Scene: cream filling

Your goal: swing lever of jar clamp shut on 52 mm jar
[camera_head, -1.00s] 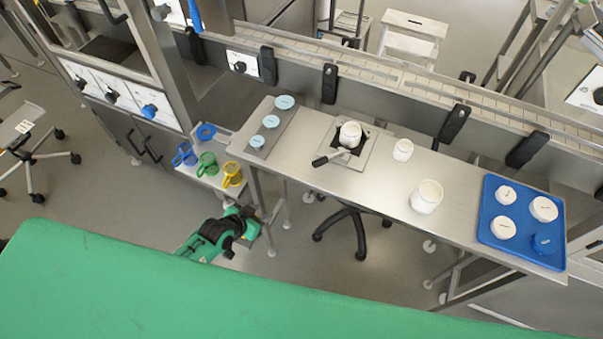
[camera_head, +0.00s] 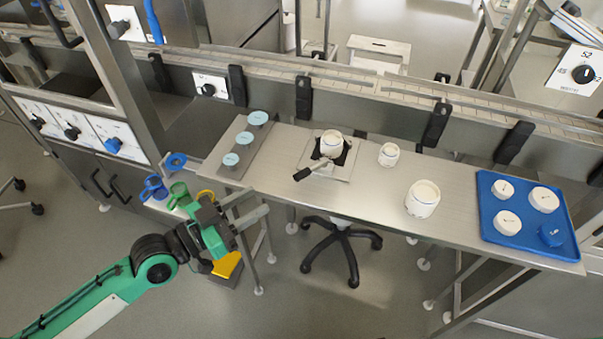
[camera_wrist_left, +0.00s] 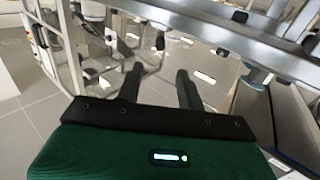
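The jar clamp sits on a square plate (camera_head: 342,172) near the left-middle of the steel table, with a white jar (camera_head: 331,143) standing upright in its dark seat. Its lever (camera_head: 304,174), with a black grip, sticks out toward the front left. Whether the clamp touches the jar is too small to tell. My left gripper (camera_head: 259,201) is in front of the table's left end, left of and nearer than the lever, and apart from it. In the left wrist view its two dark fingers (camera_wrist_left: 160,72) are spread with nothing between them. My right gripper is not in view.
A small jar (camera_head: 389,154) and a larger jar (camera_head: 423,198) stand right of the clamp. Blue-topped discs (camera_head: 230,160) lie on a grey strip at the left.

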